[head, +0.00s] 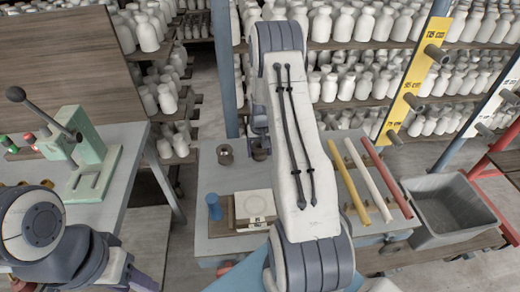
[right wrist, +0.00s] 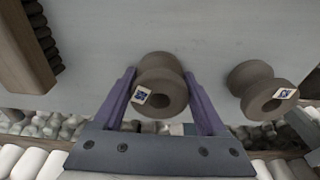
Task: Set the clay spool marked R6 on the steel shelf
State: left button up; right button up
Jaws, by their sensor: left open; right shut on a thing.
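My right gripper (right wrist: 160,105) is shut around a brown clay spool (right wrist: 160,70). The spool has a small white tag with a dark blue mark, too small to read. I cannot tell whether it touches the grey table (head: 212,182). In the head view my right arm hides this spool, and only part of the gripper (head: 260,148) shows. A second, similar tagged spool (right wrist: 262,90) stands beside it; it also shows in the head view (head: 225,154). My left gripper (head: 145,281) is at the lower left, open, its fingers unclear. I cannot make out which surface is the steel shelf.
A green press (head: 92,160) stands on the left table. A blue cylinder (head: 214,207) and a pale square block (head: 255,205) are on the middle table. Coloured bars (head: 368,180) and a grey bin (head: 445,208) are to the right. Racks of white bottles (head: 365,25) fill the back.

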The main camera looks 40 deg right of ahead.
jog(key=shift+f, duration=0.15)
jog(key=o, duration=1.6)
